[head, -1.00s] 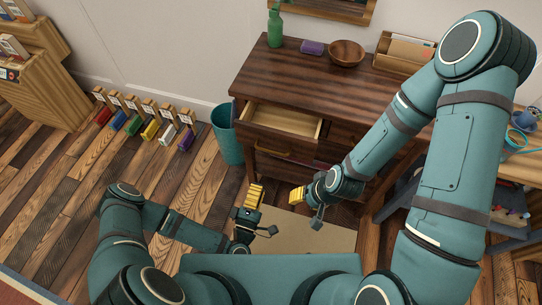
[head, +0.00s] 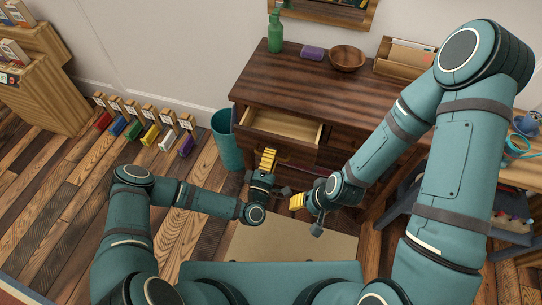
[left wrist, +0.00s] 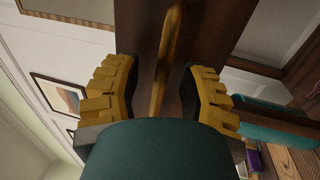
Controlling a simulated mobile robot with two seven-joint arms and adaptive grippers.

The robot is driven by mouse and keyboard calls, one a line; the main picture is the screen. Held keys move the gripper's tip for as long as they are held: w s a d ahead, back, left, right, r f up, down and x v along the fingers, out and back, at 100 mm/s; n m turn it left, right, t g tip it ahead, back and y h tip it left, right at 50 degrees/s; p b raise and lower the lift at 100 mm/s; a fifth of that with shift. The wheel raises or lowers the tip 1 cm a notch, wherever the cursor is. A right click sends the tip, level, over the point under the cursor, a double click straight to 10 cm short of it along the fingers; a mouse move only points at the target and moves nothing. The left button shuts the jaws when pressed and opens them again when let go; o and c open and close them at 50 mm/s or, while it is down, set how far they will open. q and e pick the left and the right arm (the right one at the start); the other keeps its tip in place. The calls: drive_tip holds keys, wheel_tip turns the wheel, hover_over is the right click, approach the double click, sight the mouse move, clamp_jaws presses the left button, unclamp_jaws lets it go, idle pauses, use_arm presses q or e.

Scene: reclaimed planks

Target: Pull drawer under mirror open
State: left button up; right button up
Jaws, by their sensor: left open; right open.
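A dark wooden dresser (head: 290,82) stands against the wall below a wooden-framed piece (head: 330,12) cut off by the top edge; I cannot tell if it is the mirror. The dresser's upper left drawer (head: 285,122) stands open and looks empty. My left gripper (head: 268,158) is open at the drawer front just below it, hiding that drawer's handle in the head view. In the left wrist view a brass bar handle (left wrist: 166,60) runs between the open yellow fingers of this gripper (left wrist: 160,75), with no visible grip on it. My right gripper (head: 297,201) is open and empty, lower and to the right.
A green bottle (head: 275,32), a purple item (head: 312,52), a wooden bowl (head: 347,56) and a file box (head: 403,55) stand on the dresser. A teal bin (head: 226,137) stands beside its left side. Floor further left is clear up to several coloured items.

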use_arm(q)
drive_tip(key=shift+o, duration=0.2)
clamp_jaws()
drive_tip(key=r+v, duration=0.1)
drive_tip(key=v, duration=0.6)
drive_tip(key=shift+s, duration=0.55)
drive_tip(key=shift+c, duration=0.2)
unclamp_jaws()
drive_tip(key=shift+a+r, duration=0.1)
drive_tip(key=shift+a, duration=0.05)
drive_tip(key=v, duration=1.2)
drive_tip(key=shift+w, duration=0.1)
